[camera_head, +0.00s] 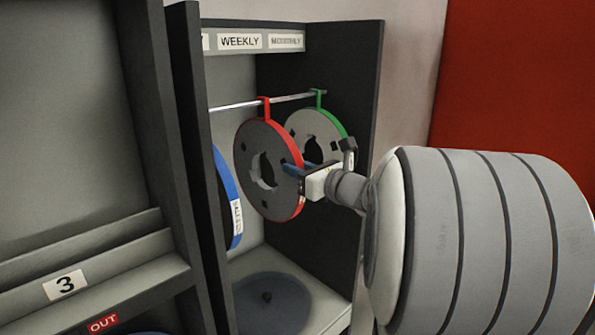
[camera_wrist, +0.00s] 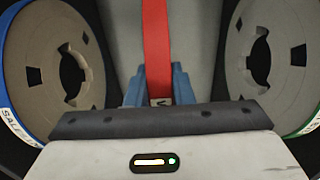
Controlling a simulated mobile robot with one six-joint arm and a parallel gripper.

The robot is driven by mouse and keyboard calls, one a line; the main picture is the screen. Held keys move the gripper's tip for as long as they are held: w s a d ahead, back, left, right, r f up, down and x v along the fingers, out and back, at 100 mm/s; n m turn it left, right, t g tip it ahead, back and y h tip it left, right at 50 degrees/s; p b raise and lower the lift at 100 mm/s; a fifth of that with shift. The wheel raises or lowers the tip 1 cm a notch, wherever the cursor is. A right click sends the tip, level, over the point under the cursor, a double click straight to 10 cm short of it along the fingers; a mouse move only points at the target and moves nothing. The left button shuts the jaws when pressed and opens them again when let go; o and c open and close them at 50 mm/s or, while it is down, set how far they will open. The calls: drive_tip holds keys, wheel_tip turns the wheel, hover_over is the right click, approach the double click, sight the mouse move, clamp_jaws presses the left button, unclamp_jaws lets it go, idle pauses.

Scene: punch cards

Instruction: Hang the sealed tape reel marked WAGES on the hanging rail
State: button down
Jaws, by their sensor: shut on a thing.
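A grey tape reel (camera_head: 249,150) with a red rim band stands upright in the cabinet, its red hook (camera_head: 265,108) at the hanging rail (camera_head: 235,105). Whether the hook bears on the rail is too small to tell. My gripper (camera_head: 298,171) is shut on the right edge of this reel. In the wrist view, the blue fingers of my gripper (camera_wrist: 159,85) pinch the red band (camera_wrist: 156,40) from both sides. A white label (camera_wrist: 160,102) shows one dark letter, seemingly W; the rest is hidden by the gripper.
A blue-rimmed reel (camera_head: 227,190) is to the left, its label starting SALE in the wrist view. A green-rimmed reel (camera_head: 310,124) hangs at the right, close behind. Signs read WEEKLY (camera_head: 240,42) and MONTHLY (camera_head: 286,42). A dark disc (camera_head: 270,310) lies on the cabinet floor.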

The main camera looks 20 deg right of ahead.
drive_tip(key=shift+w+r, duration=0.1)
drive_tip(key=shift+r, duration=0.2)
drive_tip(key=shift+w+r+p, duration=0.1)
drive_tip(key=shift+r+p, duration=0.35)
drive_tip(key=shift+r, duration=0.05)
drive_tip(key=shift+r+p, duration=0.3)
drive_tip(key=shift+r, duration=0.15)
drive_tip(key=p+v, duration=0.1)
drive_tip(key=v, duration=2.1)
idle(1.0)
idle(0.5)
